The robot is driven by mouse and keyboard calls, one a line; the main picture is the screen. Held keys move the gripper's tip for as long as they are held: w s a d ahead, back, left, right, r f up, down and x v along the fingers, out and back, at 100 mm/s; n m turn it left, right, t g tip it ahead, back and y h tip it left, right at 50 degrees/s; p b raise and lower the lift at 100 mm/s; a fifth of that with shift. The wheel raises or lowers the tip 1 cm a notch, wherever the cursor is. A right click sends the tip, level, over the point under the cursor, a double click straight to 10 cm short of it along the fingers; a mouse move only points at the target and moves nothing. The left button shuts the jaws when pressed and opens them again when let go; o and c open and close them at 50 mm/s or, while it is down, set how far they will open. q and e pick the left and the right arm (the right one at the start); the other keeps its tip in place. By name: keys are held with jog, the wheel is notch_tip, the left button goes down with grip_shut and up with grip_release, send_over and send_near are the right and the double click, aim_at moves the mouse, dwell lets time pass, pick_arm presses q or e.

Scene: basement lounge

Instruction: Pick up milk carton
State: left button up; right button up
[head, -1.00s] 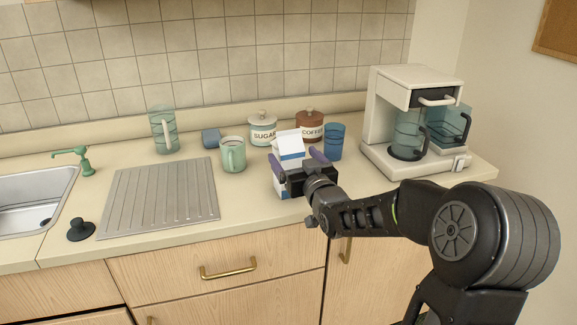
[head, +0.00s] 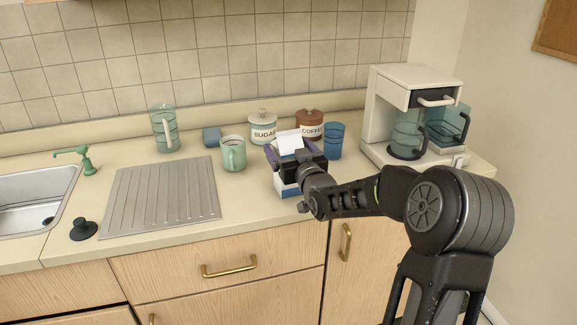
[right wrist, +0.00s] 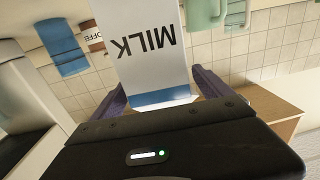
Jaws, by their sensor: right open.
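The milk carton (head: 289,144) is white with blue bands and stands upright on the counter, partly hidden behind my right gripper in the head view. In the right wrist view the carton (right wrist: 150,48) shows the word MILK upside down. My right gripper (head: 290,151) is open, with its purple fingers on either side of the carton. In the right wrist view the fingers (right wrist: 158,90) show at both sides of the carton, with gaps visible. My left gripper is not in view.
A blue cup (head: 335,142) and the coffee canister (head: 311,126) stand close behind the carton. The sugar canister (head: 262,128) and a green mug (head: 233,154) are to its left. A coffee maker (head: 378,110) stands right. A metal drainboard (head: 160,197) lies left.

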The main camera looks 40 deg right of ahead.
jog(key=shift+c, duration=0.2)
grip_shut()
dwell(0.8)
